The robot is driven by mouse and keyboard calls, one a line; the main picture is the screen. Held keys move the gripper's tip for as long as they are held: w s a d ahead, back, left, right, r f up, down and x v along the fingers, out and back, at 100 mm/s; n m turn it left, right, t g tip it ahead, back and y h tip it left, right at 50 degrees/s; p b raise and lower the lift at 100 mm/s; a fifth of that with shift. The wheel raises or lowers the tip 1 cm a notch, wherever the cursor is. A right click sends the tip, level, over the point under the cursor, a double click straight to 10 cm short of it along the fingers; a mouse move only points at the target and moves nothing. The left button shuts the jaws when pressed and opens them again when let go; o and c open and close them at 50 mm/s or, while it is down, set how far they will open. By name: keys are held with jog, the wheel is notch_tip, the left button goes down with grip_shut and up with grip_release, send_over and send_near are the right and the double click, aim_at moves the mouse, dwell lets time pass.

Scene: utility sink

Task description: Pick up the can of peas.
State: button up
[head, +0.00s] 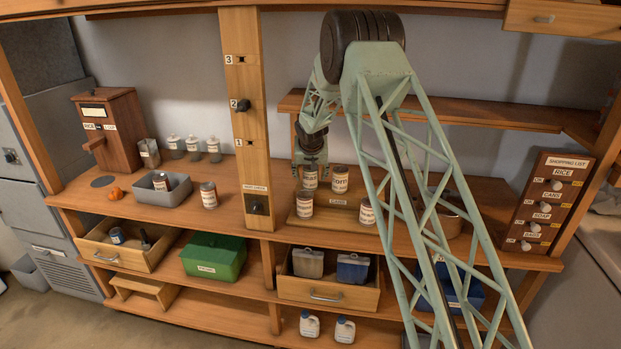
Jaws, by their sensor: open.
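Several labelled cans stand upright on a low wooden board marked CANS (338,217) on the counter. A back left can (311,180) is directly under my gripper (310,166). A back right can (340,182) has a label that seems to read CORN. A front left can (304,205) and a front right can (366,213) stand nearer the edge. My gripper is open and points down, its fingers at the top of the back left can; I cannot tell whether they touch it. The labels are too small to tell which can is peas.
Another can (209,196) stands left of the wooden post (242,130), beside a grey bin (153,194) with a can in it. My arm hides part of the right counter and a round container (452,222). A shelf (450,117) runs behind the arm.

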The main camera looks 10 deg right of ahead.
jog(key=c, duration=1.2)
jog(key=shift+o, duration=0.2)
jog(key=shift+r, duration=0.15)
notch_tip(320, 180, up, 18)
jog(key=shift+b, duration=0.3)
dwell(0.5)
